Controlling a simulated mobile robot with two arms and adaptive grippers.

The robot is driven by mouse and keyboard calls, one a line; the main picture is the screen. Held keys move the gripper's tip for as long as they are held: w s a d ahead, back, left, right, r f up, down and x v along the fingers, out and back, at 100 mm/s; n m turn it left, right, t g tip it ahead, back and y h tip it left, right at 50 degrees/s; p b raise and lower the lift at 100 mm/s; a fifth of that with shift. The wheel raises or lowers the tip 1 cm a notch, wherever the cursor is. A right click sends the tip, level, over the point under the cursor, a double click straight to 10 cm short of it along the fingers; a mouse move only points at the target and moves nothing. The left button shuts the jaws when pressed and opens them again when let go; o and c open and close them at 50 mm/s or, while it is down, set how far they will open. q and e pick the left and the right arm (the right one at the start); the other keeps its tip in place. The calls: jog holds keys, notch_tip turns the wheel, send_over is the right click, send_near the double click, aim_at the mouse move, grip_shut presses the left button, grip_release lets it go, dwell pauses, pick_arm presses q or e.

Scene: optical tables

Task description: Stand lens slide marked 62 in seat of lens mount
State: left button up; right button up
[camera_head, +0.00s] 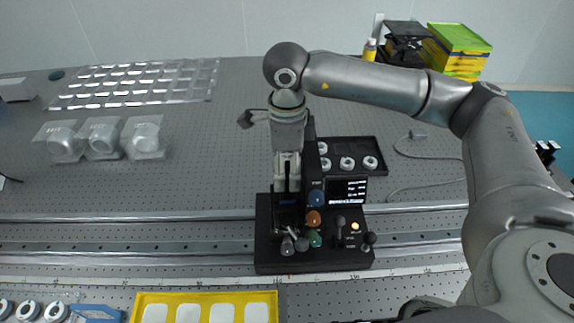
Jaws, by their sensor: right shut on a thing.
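My right gripper (287,185) points straight down over the left part of a black instrument (314,262) with a lit display and several coloured knobs. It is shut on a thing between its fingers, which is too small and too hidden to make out. I cannot tell whether that thing is the slide marked 62 or whether it touches the instrument. No number 62 can be read anywhere, and I cannot pick out the seat of the lens mount with certainty. My left gripper is not in view.
Three clear boxes (103,138) and a clear grid tray (140,84) lie at the left. A dark tray (374,146) with white rings is behind the instrument. A yellow tray (139,306) with white pads is at the front. Rails (120,246) cross the perforated table.

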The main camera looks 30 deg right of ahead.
jog(key=shift+f, duration=0.2)
jog(key=o, duration=1.2)
jog(key=shift+r+p, duration=2.25)
jog(key=shift+r, duration=2.8)
